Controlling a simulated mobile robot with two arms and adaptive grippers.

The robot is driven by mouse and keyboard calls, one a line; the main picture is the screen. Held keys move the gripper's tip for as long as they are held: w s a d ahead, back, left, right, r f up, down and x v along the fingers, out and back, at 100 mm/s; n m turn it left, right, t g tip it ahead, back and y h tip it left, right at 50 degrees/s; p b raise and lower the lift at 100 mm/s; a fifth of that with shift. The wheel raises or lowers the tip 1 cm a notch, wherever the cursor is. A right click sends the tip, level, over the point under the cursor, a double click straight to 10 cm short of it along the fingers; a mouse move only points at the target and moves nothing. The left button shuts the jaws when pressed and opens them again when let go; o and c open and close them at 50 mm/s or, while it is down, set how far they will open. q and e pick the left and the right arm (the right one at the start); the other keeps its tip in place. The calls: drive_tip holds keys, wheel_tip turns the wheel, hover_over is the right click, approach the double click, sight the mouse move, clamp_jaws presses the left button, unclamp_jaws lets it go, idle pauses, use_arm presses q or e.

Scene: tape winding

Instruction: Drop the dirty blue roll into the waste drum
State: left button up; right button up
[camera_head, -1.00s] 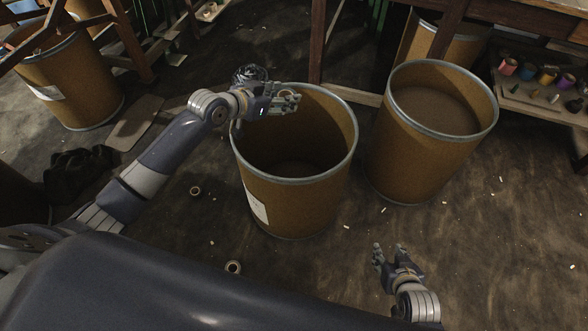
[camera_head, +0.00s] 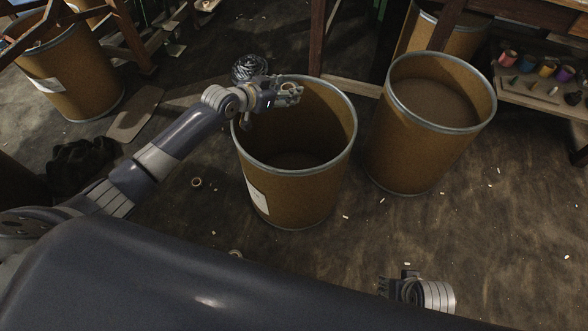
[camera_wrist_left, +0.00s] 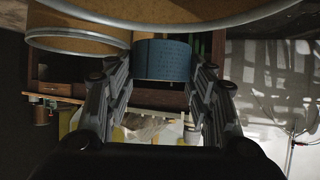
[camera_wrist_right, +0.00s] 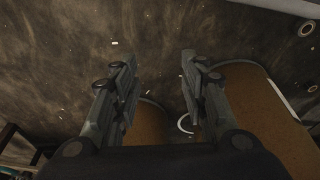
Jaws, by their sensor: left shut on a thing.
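The blue roll (camera_wrist_left: 163,60) is between the fingertips of my left gripper (camera_wrist_left: 163,72) in the left wrist view, and the gripper is shut on it. In the head view my left gripper (camera_head: 292,92) is over the far part of the open mouth of the middle drum (camera_head: 295,190); I cannot make out the roll there. This drum is brown with a metal rim and a white label, and looks empty inside. I cannot tell from a label which drum is for waste. My right gripper (camera_head: 385,284) is low at the front; its fingers (camera_wrist_right: 158,75) are apart and empty.
A second brown drum (camera_head: 420,150) stands just right, looking filled or covered inside. Another drum (camera_head: 70,80) stands at the far left. A dark wire-like bundle (camera_head: 250,68) sits behind my left gripper. A small ring (camera_head: 196,182) lies on the floor.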

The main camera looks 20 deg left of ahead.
use_arm(q)
wheel_tip(320, 180, down, 4)
drive_tip(key=b, duration=0.3)
drive_tip(key=shift+r, duration=0.2)
drive_tip(key=shift+f+b, duration=0.2)
drive_tip(key=shift+b, duration=0.15)
use_arm(e)
drive_tip(key=w+v, duration=0.1)
drive_tip(key=v, duration=0.9)
drive_tip(key=shift+d+r+t, duration=0.15)
drive_tip(key=shift+r+t, duration=0.2)
drive_tip(key=shift+t, duration=0.05)
use_arm(q)
drive_tip(key=o, duration=1.1)
drive_tip(key=shift+s, duration=0.1)
drive_tip(key=v, duration=1.2)
